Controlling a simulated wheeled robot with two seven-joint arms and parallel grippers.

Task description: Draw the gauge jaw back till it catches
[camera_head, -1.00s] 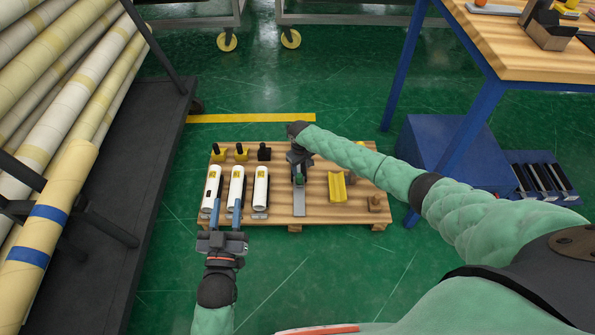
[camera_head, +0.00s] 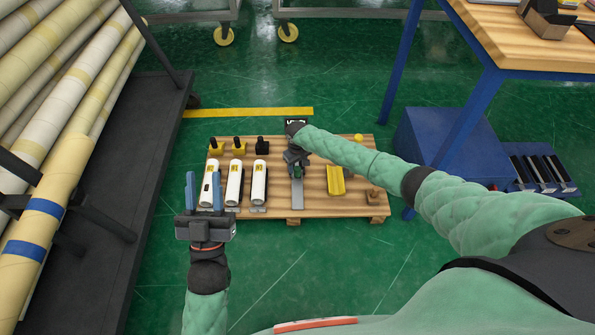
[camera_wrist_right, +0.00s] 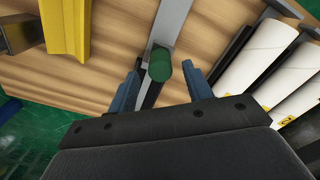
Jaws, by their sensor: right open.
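A grey metal rail (camera_head: 297,196), which I take for the gauge, lies on a wooden pallet (camera_head: 270,206). In the right wrist view the rail (camera_wrist_right: 170,22) carries a green knob (camera_wrist_right: 159,66) with a dark strip below it. My right gripper (camera_wrist_right: 161,88) is open, its blue fingers on either side of the knob, with gaps showing. In the head view my right gripper (camera_head: 298,170) is over the rail and partly hides it. I cannot tell the gauge jaw apart. My left gripper (camera_head: 204,190) is open and empty at the pallet's left front edge.
Several white cylinders (camera_head: 234,183) lie left of the rail, with black-handled blocks (camera_head: 238,147) behind them. A cart of wrapped rolls (camera_head: 140,150) stands left, a blue-legged bench (camera_head: 482,102) right.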

